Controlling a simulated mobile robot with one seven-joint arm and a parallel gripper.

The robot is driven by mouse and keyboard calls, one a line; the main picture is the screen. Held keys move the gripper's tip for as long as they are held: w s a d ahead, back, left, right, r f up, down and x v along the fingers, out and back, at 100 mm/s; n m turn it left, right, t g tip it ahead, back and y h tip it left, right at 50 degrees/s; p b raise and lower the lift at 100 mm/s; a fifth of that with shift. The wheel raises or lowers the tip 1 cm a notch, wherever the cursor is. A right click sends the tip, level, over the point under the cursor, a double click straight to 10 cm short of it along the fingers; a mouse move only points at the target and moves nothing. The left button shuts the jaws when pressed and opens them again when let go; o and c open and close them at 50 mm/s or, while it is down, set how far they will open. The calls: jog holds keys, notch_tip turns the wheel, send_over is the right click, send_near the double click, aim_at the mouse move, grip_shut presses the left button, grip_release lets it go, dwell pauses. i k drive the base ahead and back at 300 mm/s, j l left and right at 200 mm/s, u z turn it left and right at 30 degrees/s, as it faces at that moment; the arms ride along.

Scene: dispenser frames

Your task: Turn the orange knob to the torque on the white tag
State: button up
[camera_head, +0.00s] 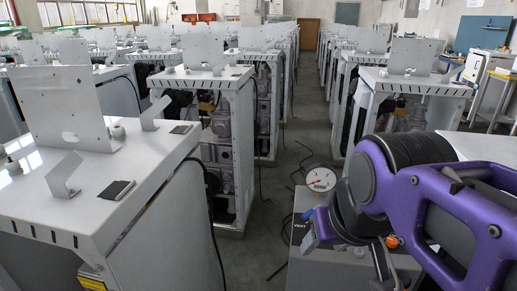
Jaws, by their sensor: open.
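A small orange round part (392,241), which looks like the orange knob, shows low at the right, partly crowded by my purple arm. A round white dial (317,179) with a red needle stands above a grey box (310,268); its figures are too small to read. My gripper (338,230) is at the end of my arm, over the box and left of the orange part. Its jaws are open, and my arm hides most of them. I cannot tell whether it touches anything. I cannot make out the white tag or its writing.
A white cabinet (130,212) with upright metal plates and brackets stands at the near left. Rows of similar cabinets run back on both sides of a grey aisle (293,130). Dark cables lie on the floor. A white top lies behind my arm at right.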

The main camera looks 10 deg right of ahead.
aim_at(392, 241)
jog(key=j+z, duration=0.15)
jog(key=z, duration=0.3)
jog(key=i+j+z, duration=0.15)
jog(key=z, duration=0.3)
jog(key=j+z, duration=0.15)
jog(key=z, duration=0.3)
jog(key=k+j+z, duration=0.2)
jog(key=l+u, duration=0.5)
jog(key=l, duration=0.45)
jog(key=k+l+z, duration=0.1)
jog(key=l, duration=0.2)
jog(key=k+l+z, duration=0.25)
jog(key=l, duration=0.35)
jog(key=k+l+z, duration=0.15)
jog(key=l, duration=0.2)
